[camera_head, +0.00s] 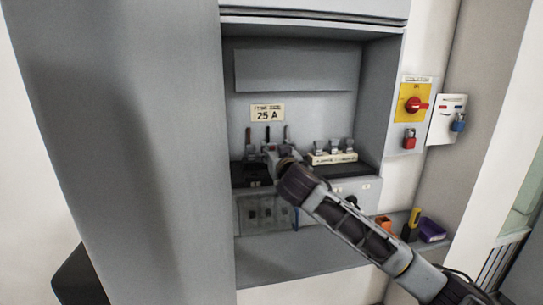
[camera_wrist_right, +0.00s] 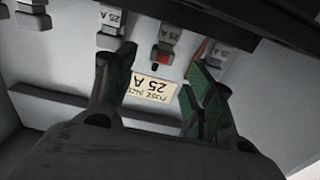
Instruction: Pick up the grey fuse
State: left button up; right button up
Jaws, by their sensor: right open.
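My right gripper (camera_head: 272,150) reaches into the open grey cabinet, close to the row of fuse positions on its left. In the right wrist view its two green-padded fingers (camera_wrist_right: 163,85) are apart, with nothing held between them. Beyond the fingertips are several grey fuses with 25 A labels: one at the upper left (camera_wrist_right: 112,20), one in the middle (camera_wrist_right: 168,37) and one at the right (camera_wrist_right: 217,54). A red part (camera_wrist_right: 162,58) shows below the middle one. In the head view, more grey fuses (camera_head: 335,146) stand in a row at the right. My left gripper is out of view.
A 25 A plate (camera_head: 267,113) is on the cabinet's back wall. A purple bin (camera_head: 432,230) and a yellow-black tool (camera_head: 412,224) sit on the ledge beside my forearm.

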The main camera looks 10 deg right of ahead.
aim_at(272, 145)
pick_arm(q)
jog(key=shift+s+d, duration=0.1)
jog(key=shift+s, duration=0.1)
pick_arm(e)
jog(key=shift+w+p, duration=0.45)
jog(key=shift+w, duration=0.65)
jog(key=shift+w+p, duration=0.35)
jog(key=shift+w, duration=0.95)
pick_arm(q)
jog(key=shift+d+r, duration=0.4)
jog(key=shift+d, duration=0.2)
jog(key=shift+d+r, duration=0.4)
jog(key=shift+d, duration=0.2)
pick_arm(e)
jog(key=shift+w+f, duration=0.1)
jog(key=shift+w, duration=0.05)
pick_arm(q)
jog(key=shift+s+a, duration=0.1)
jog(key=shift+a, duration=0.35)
pick_arm(e)
jog(key=c, duration=1.1)
jog(key=shift+c, duration=0.2)
jog(key=shift+r, duration=0.2)
